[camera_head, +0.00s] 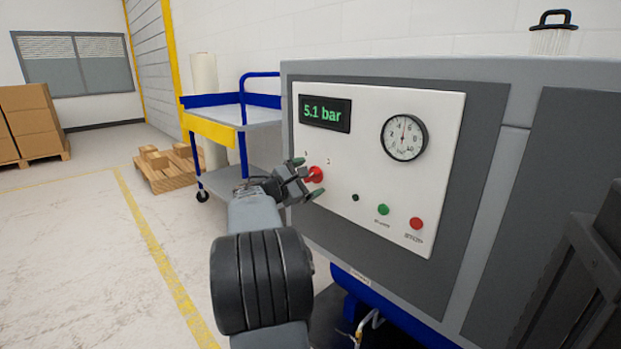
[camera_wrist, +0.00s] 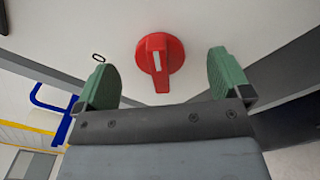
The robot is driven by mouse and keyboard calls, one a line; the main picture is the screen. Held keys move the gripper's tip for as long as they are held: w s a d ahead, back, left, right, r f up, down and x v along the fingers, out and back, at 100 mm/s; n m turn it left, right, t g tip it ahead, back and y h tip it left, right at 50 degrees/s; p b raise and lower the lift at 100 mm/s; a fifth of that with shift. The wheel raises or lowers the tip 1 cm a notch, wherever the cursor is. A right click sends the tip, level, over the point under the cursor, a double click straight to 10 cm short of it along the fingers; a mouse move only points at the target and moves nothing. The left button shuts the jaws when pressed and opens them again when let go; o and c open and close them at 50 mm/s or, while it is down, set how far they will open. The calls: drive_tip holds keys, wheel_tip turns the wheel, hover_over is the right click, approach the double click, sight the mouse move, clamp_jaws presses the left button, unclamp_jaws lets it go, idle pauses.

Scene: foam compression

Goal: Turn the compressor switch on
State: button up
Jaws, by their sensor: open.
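The compressor's white control panel (camera_head: 365,115) carries a red rotary switch (camera_head: 315,174) at its left side. The switch also shows in the wrist view (camera_wrist: 160,58), a round red knob with a handle bar and a white mark. My gripper (camera_head: 306,178) is at the switch, its green-tipped fingers apart. In the wrist view my gripper (camera_wrist: 160,82) is open, one finger on each side of the switch, with gaps between fingers and knob. The display (camera_head: 325,113) reads 5.1 bar. Part of the switch is hidden by my gripper in the head view.
A round pressure gauge (camera_head: 404,138) sits at the panel's upper right. A green button (camera_head: 383,209), a red button (camera_head: 416,223) and a small black knob (camera_head: 355,198) are lower on the panel. A blue cart (camera_head: 240,110) stands left of the compressor.

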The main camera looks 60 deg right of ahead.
idle(0.3)
drive_tip(key=v, duration=0.7)
idle(0.4)
idle(0.5)
drive_tip(key=a+r+m+t+y+p, duration=0.2)
drive_tip(key=a+r+y+p, duration=0.3)
drive_tip(key=a+p, duration=0.8)
drive_tip(key=s+a+r+m+t+y+p, duration=0.1)
drive_tip(key=a+r+t+y+p, duration=0.3)
drive_tip(key=a+r+p, duration=0.6)
drive_tip(key=s+a+r+m+t+y+p, duration=0.1)
drive_tip(key=a+r+m+t+y+p, duration=0.2)
drive_tip(key=a+r+y+p, duration=0.5)
drive_tip(key=a+p, duration=1)
drive_tip(key=p, duration=0.1)
drive_tip(key=shift+c, duration=0.4)
